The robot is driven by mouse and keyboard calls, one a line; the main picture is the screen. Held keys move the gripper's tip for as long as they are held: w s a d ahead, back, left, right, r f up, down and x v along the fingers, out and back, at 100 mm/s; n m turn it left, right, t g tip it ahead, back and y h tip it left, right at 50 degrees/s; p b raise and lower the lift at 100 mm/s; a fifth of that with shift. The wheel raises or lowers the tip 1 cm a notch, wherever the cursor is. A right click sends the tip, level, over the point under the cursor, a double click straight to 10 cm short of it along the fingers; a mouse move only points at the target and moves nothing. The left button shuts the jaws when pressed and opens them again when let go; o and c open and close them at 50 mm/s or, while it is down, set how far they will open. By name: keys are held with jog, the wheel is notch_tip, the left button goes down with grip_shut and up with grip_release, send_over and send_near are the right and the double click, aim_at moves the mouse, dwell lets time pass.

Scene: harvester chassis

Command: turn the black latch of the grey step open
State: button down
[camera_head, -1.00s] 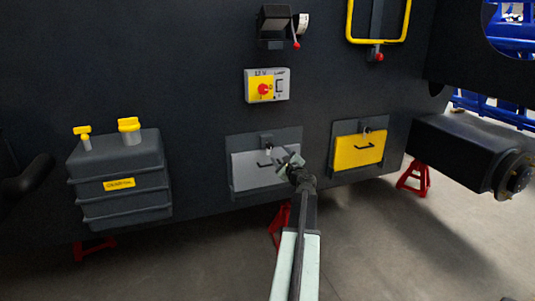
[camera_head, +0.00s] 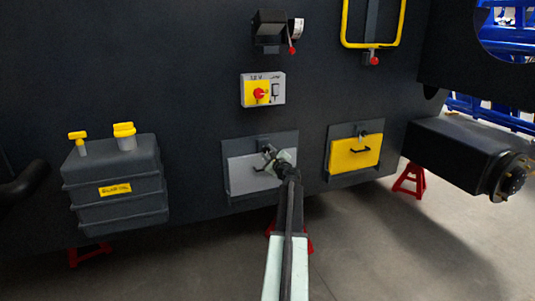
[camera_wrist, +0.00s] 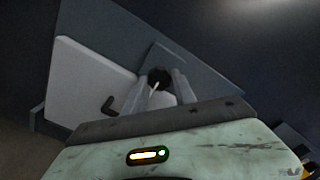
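The grey step (camera_head: 245,181) is a light grey panel in a darker frame on the chassis side, with a black handle. In the wrist view the panel (camera_wrist: 92,72) appears tilted, with its handle (camera_wrist: 112,106) left of my fingers. The black latch (camera_wrist: 158,77) is a dark round knob with a thin pale pointer, at the panel's top edge. My gripper (camera_head: 269,154) is in front of the top of the step and hides part of the latch. In the wrist view my gripper (camera_wrist: 160,90) is open, one finger on each side of the latch; contact is unclear.
A yellow step (camera_head: 353,154) with its own latch is to the right. A switch box (camera_head: 263,90) is above, and a dark tank (camera_head: 115,185) with yellow caps is to the left. Red stands (camera_head: 409,180) and a protruding axle (camera_head: 470,160) are lower right.

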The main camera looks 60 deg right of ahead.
jog(key=shift+n, duration=0.4)
jog(key=n, duration=0.3)
jog(key=shift+n, duration=0.4)
jog(key=n, duration=0.4)
jog(key=shift+s, duration=0.1)
jog(key=n, duration=0.5)
jog(key=shift+r, duration=0.1)
jog(key=n, duration=0.4)
jog(key=shift+n, duration=0.3)
